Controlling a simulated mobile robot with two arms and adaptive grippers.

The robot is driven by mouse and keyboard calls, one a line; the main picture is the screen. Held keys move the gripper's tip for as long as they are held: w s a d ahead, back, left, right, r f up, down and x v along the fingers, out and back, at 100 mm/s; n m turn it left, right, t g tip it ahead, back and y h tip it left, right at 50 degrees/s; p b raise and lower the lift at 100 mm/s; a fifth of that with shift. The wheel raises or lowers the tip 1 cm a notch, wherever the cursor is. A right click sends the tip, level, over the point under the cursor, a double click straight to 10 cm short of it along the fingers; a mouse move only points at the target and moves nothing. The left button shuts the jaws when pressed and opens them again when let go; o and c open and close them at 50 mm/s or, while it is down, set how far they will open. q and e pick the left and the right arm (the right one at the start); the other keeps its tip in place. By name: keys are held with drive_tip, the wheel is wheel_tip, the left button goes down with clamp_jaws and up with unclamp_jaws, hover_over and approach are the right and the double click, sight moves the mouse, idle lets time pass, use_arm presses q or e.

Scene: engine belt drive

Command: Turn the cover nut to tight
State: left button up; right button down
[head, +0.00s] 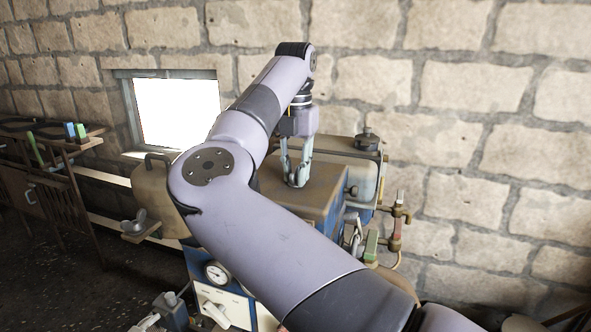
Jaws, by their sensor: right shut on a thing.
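My right gripper (297,174) points straight down over the brown top cover (325,179) of the engine. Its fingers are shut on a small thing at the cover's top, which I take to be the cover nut. The fingers hide most of the nut, so its shape and how far it is turned cannot be made out. My right arm crosses the middle of the head view and hides much of the engine's front. My left gripper is not in view.
A round gauge (216,273) sits on the engine's front panel. A stone wall with a bright window (178,112) is behind. A wooden bench is far left.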

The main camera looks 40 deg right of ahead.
sight(296, 176)
idle(0.3)
drive_tip(key=c, duration=1.5)
unclamp_jaws()
drive_tip(key=shift+o, duration=0.2)
drive_tip(key=shift+r, duration=0.1)
wheel_tip(296, 176, up, 12)
